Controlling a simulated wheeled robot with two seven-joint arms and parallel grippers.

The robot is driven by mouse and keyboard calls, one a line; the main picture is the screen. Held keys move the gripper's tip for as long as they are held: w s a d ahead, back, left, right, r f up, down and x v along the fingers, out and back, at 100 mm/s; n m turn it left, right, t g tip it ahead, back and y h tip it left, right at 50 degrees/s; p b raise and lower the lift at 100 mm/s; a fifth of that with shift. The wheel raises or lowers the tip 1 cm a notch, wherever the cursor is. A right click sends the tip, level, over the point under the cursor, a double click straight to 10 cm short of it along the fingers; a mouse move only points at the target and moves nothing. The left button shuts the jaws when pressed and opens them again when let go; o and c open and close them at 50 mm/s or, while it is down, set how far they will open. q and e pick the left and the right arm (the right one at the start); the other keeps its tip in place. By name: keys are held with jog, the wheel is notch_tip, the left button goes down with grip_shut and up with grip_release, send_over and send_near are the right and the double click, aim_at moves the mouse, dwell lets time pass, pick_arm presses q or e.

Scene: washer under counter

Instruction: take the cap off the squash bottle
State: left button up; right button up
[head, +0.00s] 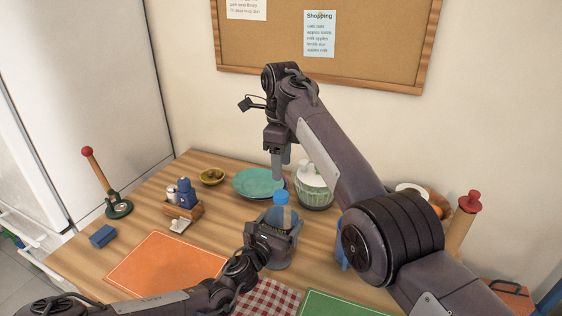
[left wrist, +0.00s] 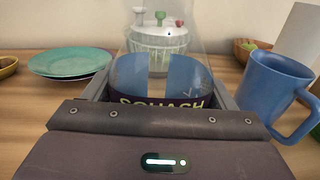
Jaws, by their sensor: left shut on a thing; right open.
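The squash bottle (head: 287,215) stands on the wooden table with its blue cap (head: 281,198) on top. My right gripper (head: 281,175) is open and points down just above the cap in the picture. It looks apart from the cap, and its exact distance is hard to tell.
A teal plate (head: 250,184) and a ribbed bowl-like container (head: 315,190) stand behind the bottle. A blue mug (left wrist: 272,88) is close on the right, mostly hidden by my right arm in the head view. An orange mat (head: 165,265) lies front left.

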aim_at(281, 194)
jog(key=shift+s+f+m, duration=0.1)
jog(key=shift+f+m, duration=0.15)
jog(key=shift+m, duration=0.15)
notch_tip(281, 194, down, 8)
jog(key=shift+r, duration=0.25)
